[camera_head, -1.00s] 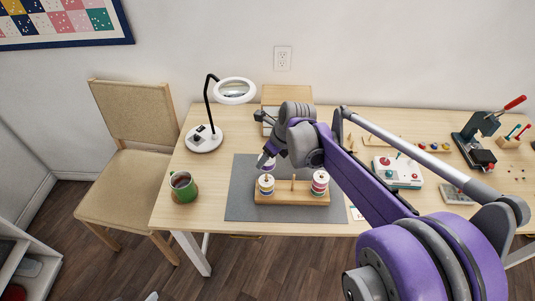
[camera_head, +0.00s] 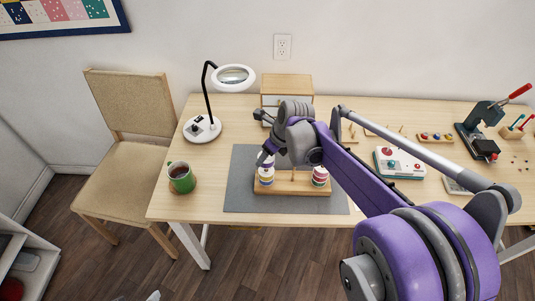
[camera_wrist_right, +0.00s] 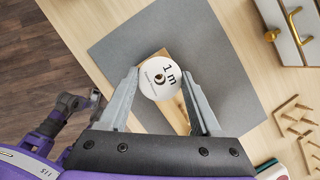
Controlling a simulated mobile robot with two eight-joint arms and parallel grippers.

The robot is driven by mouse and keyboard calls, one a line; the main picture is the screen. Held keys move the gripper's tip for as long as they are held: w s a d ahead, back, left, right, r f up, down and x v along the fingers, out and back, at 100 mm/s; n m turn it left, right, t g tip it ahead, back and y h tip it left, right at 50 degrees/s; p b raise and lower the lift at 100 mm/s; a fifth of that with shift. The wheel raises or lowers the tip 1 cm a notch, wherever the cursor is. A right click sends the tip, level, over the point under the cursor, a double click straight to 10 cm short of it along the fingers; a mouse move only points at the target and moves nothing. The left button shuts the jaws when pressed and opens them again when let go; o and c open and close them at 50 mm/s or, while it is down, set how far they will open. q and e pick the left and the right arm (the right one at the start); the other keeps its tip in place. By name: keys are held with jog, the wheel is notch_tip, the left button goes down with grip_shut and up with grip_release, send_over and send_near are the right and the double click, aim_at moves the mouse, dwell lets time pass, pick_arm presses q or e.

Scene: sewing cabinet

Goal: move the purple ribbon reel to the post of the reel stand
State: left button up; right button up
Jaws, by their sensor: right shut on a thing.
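My right gripper (camera_wrist_right: 162,108) is shut on the purple ribbon reel, whose white top marked "1 m" (camera_wrist_right: 160,78) faces the wrist camera. In the head view, the right gripper (camera_head: 267,160) is at the left end of the wooden reel stand (camera_head: 293,188), over a stack with a yellow reel (camera_head: 266,172) and a blue one. The held reel is just above or touching this stack; I cannot tell which. My left gripper (camera_wrist_right: 92,103) shows small at the left of the wrist view; its jaws are unclear.
The stand lies on a grey mat (camera_head: 243,190). A red-and-white reel stack (camera_head: 319,175) is at its right end, with a bare post (camera_head: 293,176) between. A green mug (camera_head: 181,177) and a magnifier lamp (camera_head: 203,128) stand to the left. A small drawer box (camera_head: 287,84) is behind.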

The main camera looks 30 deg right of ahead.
jog(key=shift+f, duration=0.15)
jog(key=shift+f+b, duration=0.35)
jog(key=shift+f+b, duration=0.7)
jog(key=shift+f, duration=0.3)
jog(key=o, duration=1.4)
jog(key=v, duration=1)
jog(key=shift+s+r+p, duration=0.15)
jog(key=shift+r+p, duration=0.25)
jog(key=shift+p, duration=0.05)
